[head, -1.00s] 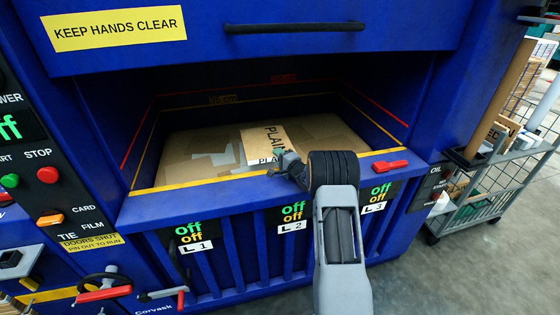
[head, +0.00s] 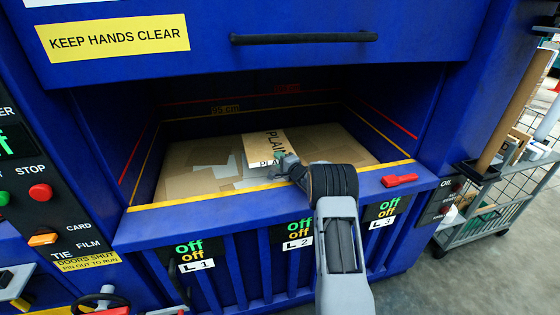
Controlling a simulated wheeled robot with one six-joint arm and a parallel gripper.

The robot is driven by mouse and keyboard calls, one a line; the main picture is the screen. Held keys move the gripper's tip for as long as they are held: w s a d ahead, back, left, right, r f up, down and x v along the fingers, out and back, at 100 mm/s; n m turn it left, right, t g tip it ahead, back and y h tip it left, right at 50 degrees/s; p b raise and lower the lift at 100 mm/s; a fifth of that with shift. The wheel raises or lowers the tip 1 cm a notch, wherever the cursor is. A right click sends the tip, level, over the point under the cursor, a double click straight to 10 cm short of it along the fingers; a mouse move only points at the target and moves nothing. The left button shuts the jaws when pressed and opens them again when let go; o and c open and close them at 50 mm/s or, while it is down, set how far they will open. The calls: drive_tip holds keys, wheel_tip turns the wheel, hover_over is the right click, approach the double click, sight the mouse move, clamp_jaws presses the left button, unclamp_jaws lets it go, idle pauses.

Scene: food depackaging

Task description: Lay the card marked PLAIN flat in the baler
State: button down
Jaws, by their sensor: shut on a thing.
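The card marked PLAIN (head: 263,145) is a tan sheet with a paler strip along its near edge, seen inside the open baler chamber. My gripper (head: 286,164) is shut on the card's near edge, just inside the chamber's front sill. The fingertips are small and partly hidden by my wrist. The card lies low over the other cardboard; I cannot tell whether it touches it all over. The blue baler (head: 230,230) has its opening in front of me, with a yellow line along the sill.
Flat cardboard pieces (head: 190,180) cover the chamber floor. A red handle (head: 399,180) lies on the sill to the right. The raised door with a black bar (head: 304,38) hangs above the opening. A wire cart (head: 480,215) with a tall roll stands at the far right.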

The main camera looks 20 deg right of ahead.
drive_tip(key=c, duration=0.8)
unclamp_jaws()
drive_tip(key=shift+s, duration=0.1)
drive_tip(key=b+v, duration=0.2)
drive_tip(key=v, duration=1.1)
drive_tip(key=shift+s+d, duration=0.15)
drive_tip(key=shift+s, duration=0.15)
